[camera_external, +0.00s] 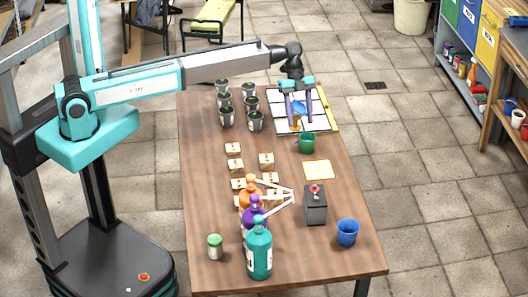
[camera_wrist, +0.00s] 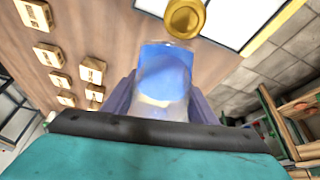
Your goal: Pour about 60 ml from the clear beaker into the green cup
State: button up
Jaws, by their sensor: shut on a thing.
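The clear beaker (camera_wrist: 165,80) with blue liquid is between the fingers of my gripper (camera_wrist: 160,98), which is shut on it. In the external view my gripper (camera_external: 301,110) holds the beaker (camera_external: 299,107) over the white tiled panel at the table's far right. The green cup (camera_external: 307,143) stands upright on the table, a little nearer the camera than my gripper and apart from it. What is inside the cup is not clear. I do not make out the cup in the wrist view. Whether the beaker is tilted is hard to tell.
A small gold object (camera_wrist: 185,18) is close by the beaker. Several dark pots (camera_external: 227,117) stand to the left, with several labelled wooden blocks (camera_external: 235,165) nearer. A yellow square (camera_external: 318,170), a grey box (camera_external: 315,205), a blue cup (camera_external: 347,232) and pump bottles (camera_external: 259,252) are nearer the front.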

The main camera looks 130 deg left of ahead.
aim_at(297, 106)
jog(key=shift+f, duration=0.1)
dwell(0.6)
jog(key=shift+s+a+r+t+h+b, duration=0.15)
jog(key=shift+r+t+h+b, duration=0.3)
jog(key=shift+t+b, duration=0.3)
jog(key=shift+s+a+r+t+h+b, duration=0.15)
jog(key=shift+r+t+h+b, duration=0.25)
jog(key=shift+t+b, duration=0.3)
jog(key=shift+s+f+t+b, duration=0.1)
jog(key=shift+t+b, duration=0.15)
jog(key=shift+b, duration=0.05)
jog(key=shift+s+a+t+h+b, duration=0.15)
jog(key=shift+t+h+b, duration=0.15)
jog(key=shift+h+b, duration=0.1)
jog(key=shift+s+a+r+t+h+b, duration=0.1)
jog(key=shift+s+a+t+h+b, duration=0.2)
jog(key=shift+t+b, duration=0.5)
jog(key=shift+s+a+r+t+h+b, duration=0.1)
jog(key=shift+s+t+h+b, duration=0.3)
jog(key=shift+b, duration=0.7)
jog(key=shift+s+a+r+t+h+b, duration=0.1)
jog(key=shift+r+t+h+b, duration=0.15)
jog(key=shift+t+h+b, duration=0.35)
